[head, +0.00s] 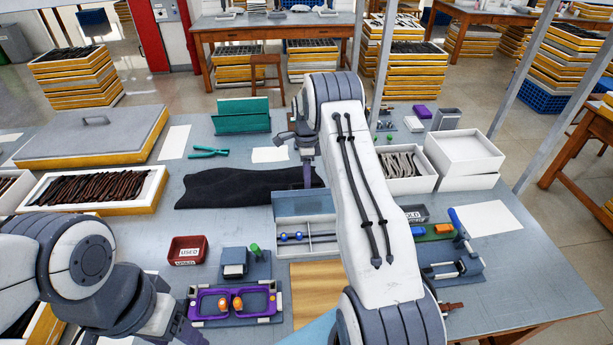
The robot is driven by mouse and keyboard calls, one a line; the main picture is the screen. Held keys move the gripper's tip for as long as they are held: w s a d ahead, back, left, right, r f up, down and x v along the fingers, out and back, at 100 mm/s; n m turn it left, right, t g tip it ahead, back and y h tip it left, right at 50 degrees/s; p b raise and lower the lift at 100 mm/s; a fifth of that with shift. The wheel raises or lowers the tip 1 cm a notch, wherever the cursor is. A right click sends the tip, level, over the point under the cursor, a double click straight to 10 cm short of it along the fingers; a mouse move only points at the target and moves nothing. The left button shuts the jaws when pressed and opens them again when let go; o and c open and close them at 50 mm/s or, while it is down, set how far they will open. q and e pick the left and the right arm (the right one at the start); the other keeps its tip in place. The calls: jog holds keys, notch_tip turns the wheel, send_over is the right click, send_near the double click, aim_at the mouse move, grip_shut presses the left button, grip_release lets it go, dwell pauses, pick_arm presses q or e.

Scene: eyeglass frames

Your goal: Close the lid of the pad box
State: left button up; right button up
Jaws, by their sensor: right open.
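The pad box (308,246) is a grey-blue tray with white compartments, standing at the middle of the bench in the head view. Its lid (300,205) stands raised along the far side. Blue pieces lie in its left part, and my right arm covers its right side. My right gripper (308,182) is open and points down just behind the raised lid. I cannot tell whether it touches the lid. My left gripper (183,328) is at the bottom left, partly cut off by the frame, and its fingers are unclear.
A black cloth (225,187) lies behind the box. A purple eyeglass frame (237,302) sits in a fixture at front left. A red bin (187,251) and a wooden pad (316,285) are nearby. A teal open case (241,117) stands at the back.

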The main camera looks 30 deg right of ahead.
jog(key=shift+f, duration=0.3)
grip_shut()
dwell(1.3)
